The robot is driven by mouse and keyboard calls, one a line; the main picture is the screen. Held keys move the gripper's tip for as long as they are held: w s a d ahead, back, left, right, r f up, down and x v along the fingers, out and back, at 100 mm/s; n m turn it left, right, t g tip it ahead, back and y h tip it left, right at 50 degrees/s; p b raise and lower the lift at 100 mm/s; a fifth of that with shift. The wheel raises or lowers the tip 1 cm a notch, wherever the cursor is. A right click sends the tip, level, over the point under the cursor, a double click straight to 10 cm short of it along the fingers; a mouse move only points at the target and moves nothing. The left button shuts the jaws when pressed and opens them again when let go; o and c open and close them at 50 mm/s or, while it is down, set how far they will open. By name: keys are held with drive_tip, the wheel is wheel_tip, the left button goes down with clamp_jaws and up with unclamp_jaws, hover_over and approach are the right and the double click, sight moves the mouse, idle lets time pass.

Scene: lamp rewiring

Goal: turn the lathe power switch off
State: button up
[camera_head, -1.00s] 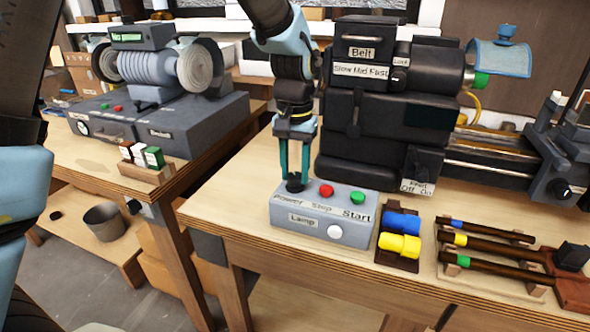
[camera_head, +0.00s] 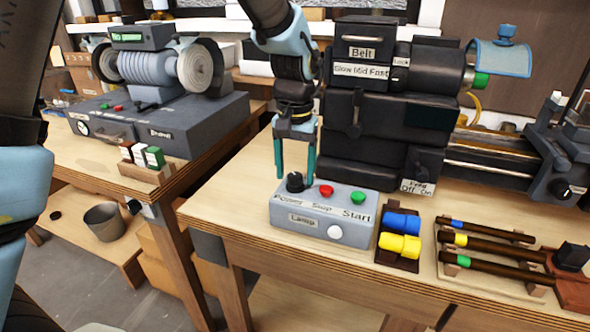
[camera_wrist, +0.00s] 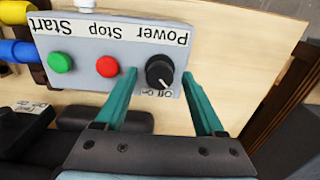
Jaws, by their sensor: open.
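The lathe power switch is a black round knob (camera_head: 295,182) on the left of the grey control box (camera_head: 347,232), above the "Power" label. In the wrist view the knob (camera_wrist: 160,71) shows a white pointer line beside small "Off" and "On" marks; the line points toward these marks, but I cannot tell surely which one. My gripper (camera_head: 295,178) has two teal fingers, open and empty, just behind and above the knob. In the wrist view the fingers (camera_wrist: 162,72) lie on either side of the knob with gaps, not gripping it.
A red Stop button (camera_head: 326,191) and a green Start button (camera_head: 357,197) sit close to the knob. A white lamp button (camera_head: 334,232) is on the box front. The black lathe body (camera_head: 385,130) stands behind. Blue and yellow rolls (camera_head: 400,246) lie to the right.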

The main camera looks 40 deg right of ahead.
sight(295, 175)
wheel_tip(295, 175, up, 11)
drive_tip(key=b, duration=0.2)
idle(0.3)
drive_tip(key=shift+f, duration=0.1)
drive_tip(key=w+a+f+n, duration=0.25)
drive_tip(key=w+a, duration=0.35)
drive_tip(key=a, duration=0.4)
drive_tip(key=w+a+f+n, duration=0.25)
drive_tip(key=w+a, duration=0.35)
drive_tip(key=a, duration=0.3)
drive_tip(key=s+a+f+n, duration=0.1)
drive_tip(key=a+f+n, duration=0.1)
drive_tip(key=a, duration=0.9)
drive_tip(key=s+a+f+n+t, duration=0.1)
drive_tip(key=s+a+f+n, duration=0.1)
drive_tip(key=a, duration=0.8)
wheel_tip(295, 175, down, 2)
drive_tip(key=shift+s+a+f+n+t, duration=0.2)
drive_tip(key=shift+a+n+t, duration=0.15)
drive_tip(key=shift+n, duration=0.15)
drive_tip(key=shift+w, duration=0.1)
